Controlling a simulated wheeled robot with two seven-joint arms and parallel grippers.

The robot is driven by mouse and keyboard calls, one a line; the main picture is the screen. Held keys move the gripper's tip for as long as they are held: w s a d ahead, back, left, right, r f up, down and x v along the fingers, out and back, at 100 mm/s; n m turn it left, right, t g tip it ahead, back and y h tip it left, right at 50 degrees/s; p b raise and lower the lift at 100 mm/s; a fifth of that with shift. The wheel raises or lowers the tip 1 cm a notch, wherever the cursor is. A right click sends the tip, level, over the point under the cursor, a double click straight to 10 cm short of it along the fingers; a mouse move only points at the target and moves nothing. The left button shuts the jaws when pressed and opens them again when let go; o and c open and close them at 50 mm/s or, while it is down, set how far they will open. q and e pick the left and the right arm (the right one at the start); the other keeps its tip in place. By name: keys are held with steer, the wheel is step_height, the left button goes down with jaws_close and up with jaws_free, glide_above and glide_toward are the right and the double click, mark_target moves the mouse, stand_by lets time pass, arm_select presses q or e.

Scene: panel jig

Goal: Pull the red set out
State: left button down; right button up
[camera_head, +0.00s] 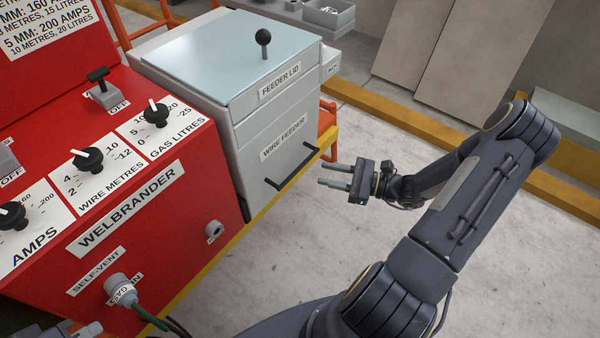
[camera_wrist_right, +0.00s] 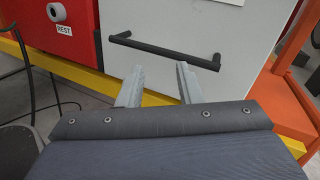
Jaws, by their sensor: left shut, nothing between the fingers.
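The red set (camera_head: 150,215), labelled WELBRANDER, stands at the left of the head view, with dials for amps, wire metres and gas litres. Its right edge also shows in the right wrist view (camera_wrist_right: 75,38). My right gripper (camera_head: 321,174) is open and empty, to the right of the grey wire feeder (camera_head: 245,145). In the right wrist view its fingers (camera_wrist_right: 158,75) point towards the feeder's black bar handle (camera_wrist_right: 165,50), with nothing between them. My left gripper (camera_head: 92,328) shows only partly at the bottom left edge, shut, below the set's front.
The feeder has a pale lid (camera_head: 225,55) with a black knob (camera_head: 263,37). A grey plug (camera_head: 120,290) with a green cable sits in the set's front. A yellow edge (camera_head: 262,212) runs below both, beside an orange frame (camera_head: 327,125). The floor (camera_head: 270,265) is clear there.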

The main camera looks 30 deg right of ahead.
mark_target(299, 167)
steer(key=w+a+n+b, duration=0.1)
steer(key=w+a+n, duration=0.1)
steer(key=n, duration=0.3)
steer(key=w+a+n+b, duration=0.1)
steer(key=w+a+n, duration=0.1)
steer(key=n, duration=0.3)
steer(key=w+a+n+b, duration=0.1)
steer(key=w+a+n, duration=0.1)
steer(key=n, duration=0.3)
steer(key=shift+n, duration=0.3)
steer(key=shift+c, duration=0.4)
jaws_close()
